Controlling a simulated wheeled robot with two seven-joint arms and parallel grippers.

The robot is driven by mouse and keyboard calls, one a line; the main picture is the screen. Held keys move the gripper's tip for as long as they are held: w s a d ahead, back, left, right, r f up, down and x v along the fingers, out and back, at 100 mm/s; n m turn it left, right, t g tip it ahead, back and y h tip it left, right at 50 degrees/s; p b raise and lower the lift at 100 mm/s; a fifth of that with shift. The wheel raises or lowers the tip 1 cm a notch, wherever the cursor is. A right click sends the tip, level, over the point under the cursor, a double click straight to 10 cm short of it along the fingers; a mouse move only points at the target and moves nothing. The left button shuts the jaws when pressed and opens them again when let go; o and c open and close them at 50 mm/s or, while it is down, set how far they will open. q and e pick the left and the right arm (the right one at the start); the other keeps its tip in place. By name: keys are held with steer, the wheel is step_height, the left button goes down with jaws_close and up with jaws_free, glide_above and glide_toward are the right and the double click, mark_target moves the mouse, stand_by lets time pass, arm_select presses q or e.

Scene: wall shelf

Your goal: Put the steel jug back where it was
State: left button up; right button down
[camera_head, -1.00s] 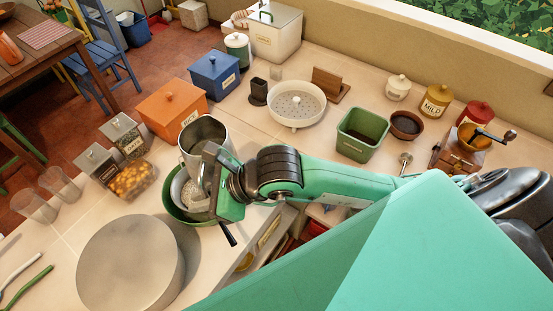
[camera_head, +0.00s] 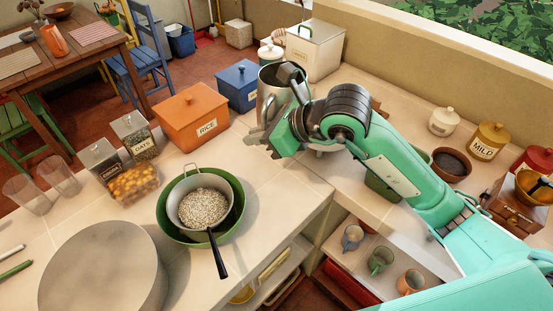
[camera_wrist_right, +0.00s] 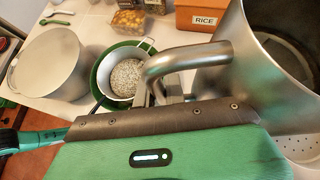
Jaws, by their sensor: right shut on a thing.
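The steel jug (camera_head: 268,98) is a tall grey metal cylinder, upright, over the back part of the counter near the blue box. My right gripper (camera_head: 268,138) is shut on its handle. In the right wrist view the jug (camera_wrist_right: 245,85) fills the right side, and its curved handle (camera_wrist_right: 190,58) runs into the jaws, which are largely hidden behind my wrist body. I cannot tell whether the jug's base touches the counter. My left gripper is not in view.
An orange RICE box (camera_head: 190,117) and a blue box (camera_head: 238,88) stand left of the jug. The white colander (camera_wrist_right: 300,148) lies close below it.

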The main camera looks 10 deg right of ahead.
steer(key=shift+f+p, duration=1.8)
steer(key=shift+f, duration=7.6)
steer(key=shift+f, duration=0.1)
steer(key=c, duration=1.5)
jaws_free()
steer(key=shift+s+f, duration=0.1)
steer(key=shift+f, duration=0.05)
steer(key=shift+b+v, duration=1.6)
steer(key=shift+v, duration=4.5)
